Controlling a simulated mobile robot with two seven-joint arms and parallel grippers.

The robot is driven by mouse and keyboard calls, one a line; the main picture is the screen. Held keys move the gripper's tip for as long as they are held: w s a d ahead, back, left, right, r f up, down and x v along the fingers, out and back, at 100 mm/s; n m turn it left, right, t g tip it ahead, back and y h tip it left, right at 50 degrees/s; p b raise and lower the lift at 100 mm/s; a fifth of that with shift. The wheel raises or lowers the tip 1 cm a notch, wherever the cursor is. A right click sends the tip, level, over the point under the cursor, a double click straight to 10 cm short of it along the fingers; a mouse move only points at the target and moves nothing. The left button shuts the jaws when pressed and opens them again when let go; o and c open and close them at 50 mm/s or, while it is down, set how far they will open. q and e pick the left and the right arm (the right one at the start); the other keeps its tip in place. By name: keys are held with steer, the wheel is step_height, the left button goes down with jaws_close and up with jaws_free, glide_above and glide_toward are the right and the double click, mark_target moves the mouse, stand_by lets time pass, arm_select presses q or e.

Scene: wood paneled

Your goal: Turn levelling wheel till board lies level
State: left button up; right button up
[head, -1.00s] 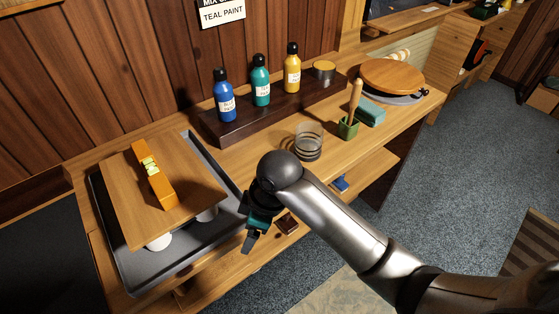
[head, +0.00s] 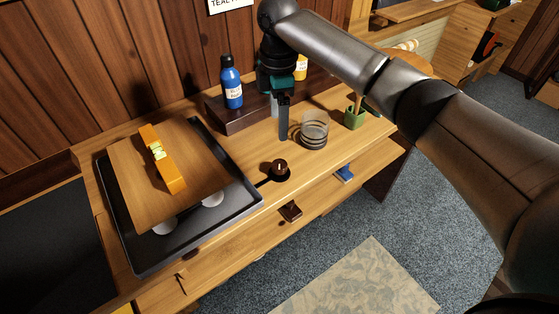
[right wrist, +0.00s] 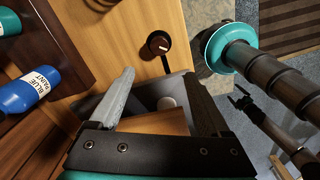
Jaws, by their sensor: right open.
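The levelling wheel, a small dark brown knob (head: 281,167), sits at the tray's right on the bench top; it also shows in the right wrist view (right wrist: 159,42). The wooden board (head: 185,200) lies over the grey tray (head: 250,204), with white round supports under its front edge. An orange spirit level (head: 172,178) with a yellow-green vial lies on the board. Its bubble is too small to read, and I cannot tell the board's exact tilt. My right gripper (head: 284,136) is open and empty, pointing down above the bench behind the knob.
A blue paint bottle (head: 231,82) stands on a dark riser (head: 222,112) behind; other bottles are partly hidden by my right arm. The bench's front edge lies just before the knob.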

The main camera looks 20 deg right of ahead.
mark_target(279, 164)
step_height(279, 164, down, 15)
steer(key=shift+w+d+b, duration=0.1)
steer(key=shift+b, duration=0.9)
jaws_close()
